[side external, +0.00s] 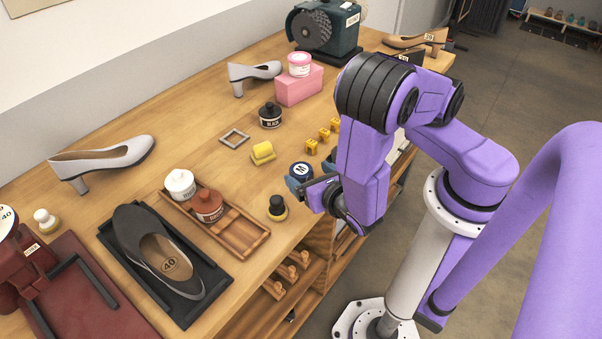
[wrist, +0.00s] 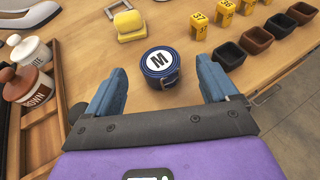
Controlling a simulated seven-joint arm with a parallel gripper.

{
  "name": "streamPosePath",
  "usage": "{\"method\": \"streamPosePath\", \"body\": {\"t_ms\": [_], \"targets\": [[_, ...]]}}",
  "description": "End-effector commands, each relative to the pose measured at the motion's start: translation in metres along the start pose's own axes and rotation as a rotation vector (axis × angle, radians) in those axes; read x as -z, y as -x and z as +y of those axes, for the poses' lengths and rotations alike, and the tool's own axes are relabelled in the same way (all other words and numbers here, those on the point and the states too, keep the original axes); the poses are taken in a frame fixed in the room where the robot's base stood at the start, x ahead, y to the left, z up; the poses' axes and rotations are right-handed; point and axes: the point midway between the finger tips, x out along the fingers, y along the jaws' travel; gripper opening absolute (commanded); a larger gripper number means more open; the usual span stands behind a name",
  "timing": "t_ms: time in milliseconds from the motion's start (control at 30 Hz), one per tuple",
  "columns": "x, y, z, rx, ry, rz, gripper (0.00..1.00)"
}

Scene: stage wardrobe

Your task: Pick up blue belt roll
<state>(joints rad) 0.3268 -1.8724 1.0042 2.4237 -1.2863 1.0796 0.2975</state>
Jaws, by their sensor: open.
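The blue belt roll (wrist: 161,65) is a short round coil with a white disc marked M on top and a buckle at its side. It lies on the wooden table, and the side external view shows it (side external: 301,171) beside my gripper. My gripper (wrist: 162,82) is open, with its two blue fingers apart. In the wrist view the roll lies just ahead of the fingertips, roughly centred between them, and nothing is held. In the side external view my gripper (side external: 307,190) is low over the table's front edge, partly covering the roll's lower side.
A yellow sponge (side external: 263,153) lies behind the roll. Yellow number tags (side external: 311,147) stand to its right, with small dark trays (wrist: 229,54) near them. A black-topped round brush (side external: 277,207) and a wooden tray (side external: 246,238) with bottles are to the left.

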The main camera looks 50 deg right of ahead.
Motion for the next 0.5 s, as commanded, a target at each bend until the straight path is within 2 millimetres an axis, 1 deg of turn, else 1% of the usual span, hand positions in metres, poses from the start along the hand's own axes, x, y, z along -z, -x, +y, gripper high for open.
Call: {"method": "streamPosePath", "body": {"t_ms": [167, 400, 500], "targets": [[0.000, -0.011, -0.001, 0.005, -0.002, 0.000, 0.87], [0.001, -0.041, 0.000, 0.007, -0.002, 0.001, 0.87], [0.001, -0.049, 0.000, 0.004, -0.002, 0.000, 0.87]]}}
